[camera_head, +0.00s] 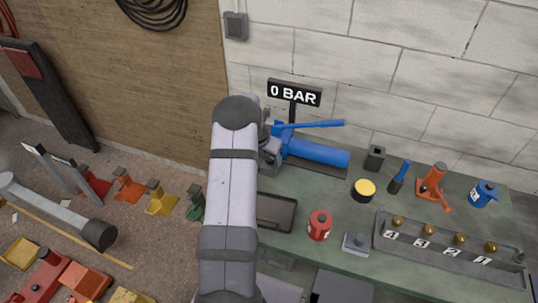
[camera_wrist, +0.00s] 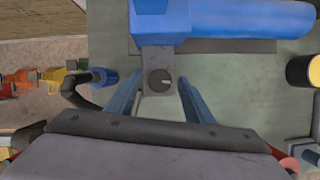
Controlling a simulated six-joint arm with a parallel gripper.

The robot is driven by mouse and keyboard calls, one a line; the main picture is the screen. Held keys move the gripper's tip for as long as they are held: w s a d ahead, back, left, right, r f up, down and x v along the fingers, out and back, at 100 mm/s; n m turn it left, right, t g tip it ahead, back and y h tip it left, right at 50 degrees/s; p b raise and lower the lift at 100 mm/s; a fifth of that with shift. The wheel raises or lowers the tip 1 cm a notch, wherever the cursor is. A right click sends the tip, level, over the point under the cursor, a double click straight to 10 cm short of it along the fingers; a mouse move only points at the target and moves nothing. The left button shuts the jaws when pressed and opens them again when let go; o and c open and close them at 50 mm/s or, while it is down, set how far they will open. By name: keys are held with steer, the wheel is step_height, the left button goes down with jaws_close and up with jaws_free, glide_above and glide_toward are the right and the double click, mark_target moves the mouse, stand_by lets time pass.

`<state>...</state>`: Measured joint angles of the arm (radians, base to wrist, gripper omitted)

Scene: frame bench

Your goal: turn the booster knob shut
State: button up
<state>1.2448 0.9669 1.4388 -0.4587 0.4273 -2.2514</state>
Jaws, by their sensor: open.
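The blue booster (camera_head: 318,152) lies on the green bench and has a long blue lever on top. In the wrist view its blue body (camera_wrist: 245,18) fills the top. A grey block sticks out below the body and bears a round dark knob (camera_wrist: 160,80) with a light mark. My gripper (camera_wrist: 160,82) is open, with one blue finger on each side of the knob. Gaps show between the fingers and the knob; I cannot tell whether the tips are level with it. In the head view my arm hides the knob.
A sign (camera_head: 294,93) behind the booster reads 0 BAR. A black and yellow cylinder (camera_head: 363,190), a red can (camera_head: 319,225) and a dark tray (camera_head: 275,212) stand nearby. A numbered rack (camera_head: 450,252) with brass balls lies at the right. Coloured jacks stand on the floor at left.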

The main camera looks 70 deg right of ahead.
steer(key=shift+c, duration=0.6)
steer(key=c, duration=0.9)
steer(key=shift+c, duration=0.2)
